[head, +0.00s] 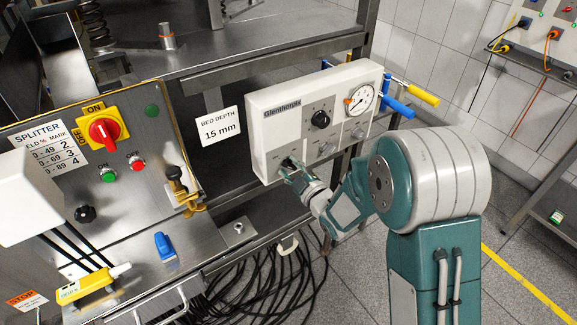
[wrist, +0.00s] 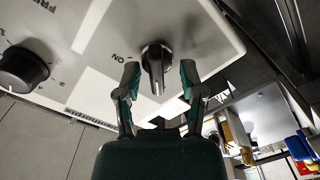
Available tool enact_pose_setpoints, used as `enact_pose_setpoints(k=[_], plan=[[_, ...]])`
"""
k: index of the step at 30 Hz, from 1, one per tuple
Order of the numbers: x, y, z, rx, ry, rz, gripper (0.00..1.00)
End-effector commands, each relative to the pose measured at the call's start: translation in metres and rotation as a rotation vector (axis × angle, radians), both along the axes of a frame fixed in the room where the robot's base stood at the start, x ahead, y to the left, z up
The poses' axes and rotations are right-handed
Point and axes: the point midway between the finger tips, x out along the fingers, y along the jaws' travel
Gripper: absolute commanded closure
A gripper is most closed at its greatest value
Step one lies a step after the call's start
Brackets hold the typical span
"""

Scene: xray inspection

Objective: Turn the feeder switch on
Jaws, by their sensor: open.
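The white Glenthorpix control box (head: 262,150) has a small black switch at its lower left, mostly behind my gripper (head: 289,170) in the head view. In the wrist view this black switch (wrist: 155,68) has a raised grip bar, with an "ON" label to its left. My gripper (wrist: 160,82) is open, with one finger on each side of the switch. Gaps show between the fingers and the switch. That this is the feeder switch I cannot read from its label.
A larger black knob (head: 320,119), a round gauge (head: 362,97) and small grey knobs share the box face. A "BED DEPTH 15 mm" sign (head: 220,127) stands to its left. The splitter panel has a red rotary switch (head: 103,131) on yellow. Cables (head: 275,290) hang below.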

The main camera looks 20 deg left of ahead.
Motion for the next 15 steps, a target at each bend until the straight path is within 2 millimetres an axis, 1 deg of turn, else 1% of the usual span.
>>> enact_pose_setpoints(k=[3,11,12,14,15], plan=[[0.0046,0.0044,0.0001,0.001,0.001,-0.001,0.49],[0.0053,0.0060,0.0000,0.001,0.001,-0.001,0.49],[0.0053,0.0061,-0.0001,-0.001,0.000,-0.001,0.66],[0.0053,0.0063,-0.0002,-0.001,0.000,-0.001,0.93],[0.0052,0.0065,-0.0002,-0.001,0.000,-0.001,1.00]])
